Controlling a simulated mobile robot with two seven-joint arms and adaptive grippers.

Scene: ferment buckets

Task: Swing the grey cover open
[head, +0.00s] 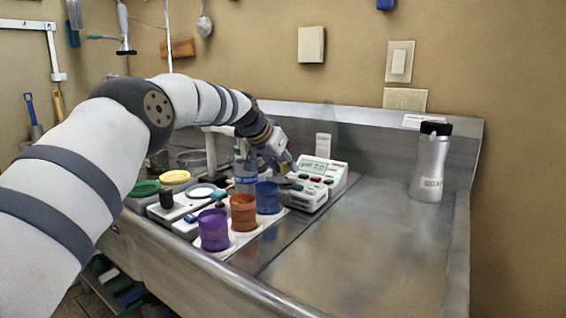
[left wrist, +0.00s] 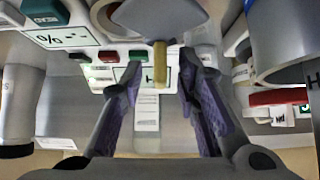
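The grey cover (left wrist: 165,17) shows as a smooth grey panel at the top middle of the left wrist view. A tan bar (left wrist: 160,66) sticks out from it towards my gripper. My left gripper (left wrist: 162,78) is open, with one purple-padded finger on each side of the bar and visible gaps. In the head view my left gripper (head: 283,158) is at the left end of the white device with a display (head: 318,172). The cover is hard to make out there, partly hidden by the gripper and arm. My right gripper is in neither view.
Purple (head: 214,229), orange (head: 243,212) and blue (head: 267,197) cups stand in a row left of the device. Green (head: 144,188) and yellow (head: 174,177) lids lie farther left. A silver bottle (head: 430,165) stands at the right. The counter's right half (head: 370,245) is mostly clear.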

